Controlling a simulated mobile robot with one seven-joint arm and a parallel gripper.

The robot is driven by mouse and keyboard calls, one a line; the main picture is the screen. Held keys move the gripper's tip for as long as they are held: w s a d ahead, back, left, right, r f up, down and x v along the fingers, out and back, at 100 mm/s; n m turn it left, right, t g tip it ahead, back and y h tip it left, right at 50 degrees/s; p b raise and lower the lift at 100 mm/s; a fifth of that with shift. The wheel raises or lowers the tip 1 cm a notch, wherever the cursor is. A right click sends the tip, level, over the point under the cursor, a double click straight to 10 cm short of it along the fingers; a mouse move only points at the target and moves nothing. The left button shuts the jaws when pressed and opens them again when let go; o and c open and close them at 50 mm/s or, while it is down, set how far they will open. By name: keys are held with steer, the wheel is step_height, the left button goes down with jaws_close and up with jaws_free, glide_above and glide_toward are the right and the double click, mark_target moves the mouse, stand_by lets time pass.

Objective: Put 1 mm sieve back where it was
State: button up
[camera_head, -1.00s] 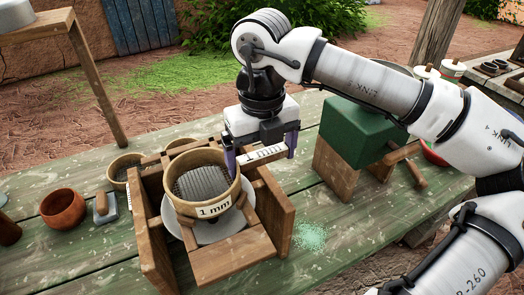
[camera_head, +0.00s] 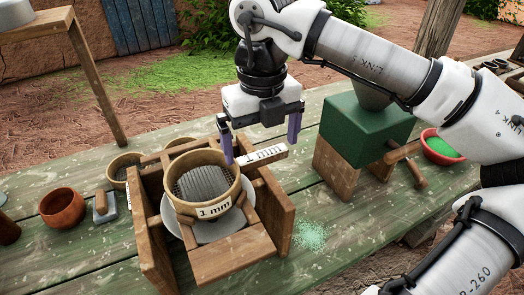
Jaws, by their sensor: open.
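The 1 mm sieve (camera_head: 203,211) is a round tan-rimmed sieve with a dark mesh and a "1 mm" label on its front. It sits in a wooden frame (camera_head: 233,257), above a pale round dish (camera_head: 219,231). A white-labelled "1 mm" handle (camera_head: 264,154) sticks out from the sieve to the upper right. My gripper (camera_head: 261,150) is open, with its two purple fingers pointing down. Its fingers are apart, above and around the handle, and hold nothing. Whether the left finger touches the handle or rim cannot be told.
A green hopper on a wooden stand (camera_head: 366,131) with a crank is to the right. Green powder (camera_head: 311,236) lies on the table (camera_head: 345,225). A red bowl of green powder (camera_head: 442,146) stands farther right. A brown pot (camera_head: 63,207) and small bowls are at left.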

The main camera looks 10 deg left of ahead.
step_height(320, 180, up, 9)
steer(key=shift+b, duration=0.3)
steer(key=shift+s+f, duration=0.1)
steer(key=shift+f, duration=0.05)
